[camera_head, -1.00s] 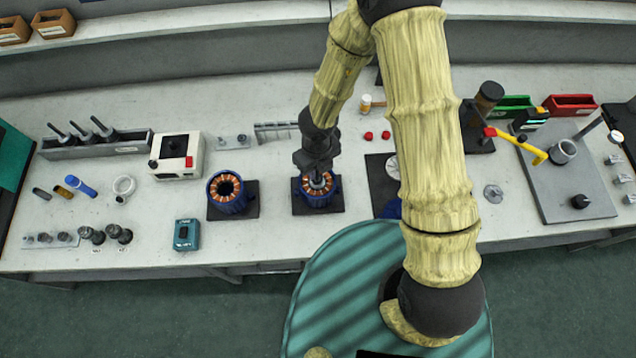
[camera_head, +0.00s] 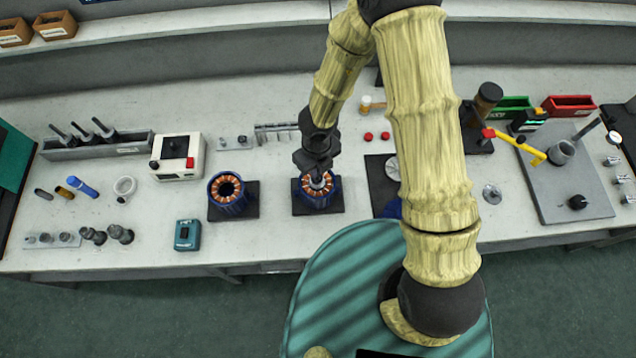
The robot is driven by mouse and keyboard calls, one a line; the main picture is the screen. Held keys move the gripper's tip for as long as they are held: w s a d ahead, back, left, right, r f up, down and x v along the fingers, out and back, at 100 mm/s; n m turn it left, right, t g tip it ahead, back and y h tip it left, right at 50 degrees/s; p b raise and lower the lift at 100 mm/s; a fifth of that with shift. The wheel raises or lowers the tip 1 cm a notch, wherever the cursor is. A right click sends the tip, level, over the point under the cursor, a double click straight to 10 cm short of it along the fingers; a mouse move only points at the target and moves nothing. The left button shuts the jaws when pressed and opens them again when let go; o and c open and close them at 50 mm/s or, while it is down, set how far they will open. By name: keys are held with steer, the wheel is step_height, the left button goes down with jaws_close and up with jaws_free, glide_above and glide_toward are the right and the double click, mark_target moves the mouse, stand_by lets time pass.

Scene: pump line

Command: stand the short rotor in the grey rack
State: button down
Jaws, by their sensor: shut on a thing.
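The grey rack (camera_head: 68,153) stands at the back left of the bench, with several dark rotors (camera_head: 82,133) upright in it, their shafts pointing up. My gripper (camera_head: 318,176) is over the right blue stator housing (camera_head: 324,201), which has a copper-wound ring and sits on a dark base. The gripper is shut on a small grey part at the middle of that ring. This part is mostly hidden by the gripper and the housing, so I cannot tell if it is the short rotor or how deep it sits.
Another blue stator housing (camera_head: 230,197) with an empty bore stands to the left. A white box with a red button (camera_head: 178,158) stands between it and the rack. A teal device (camera_head: 187,235) lies in front. Several small parts lie front left.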

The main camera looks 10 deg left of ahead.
steer(key=shift+r+p, duration=0.55)
steer(key=shift+r, duration=0.25)
steer(key=shift+r+p, duration=1.35)
steer(key=shift+p, duration=0.25)
steer(key=shift+r, duration=0.15)
steer(key=shift+r+p, duration=1.95)
steer(key=shift+p, duration=0.2)
steer(key=shift+r, duration=0.15)
steer(key=shift+a, duration=0.15)
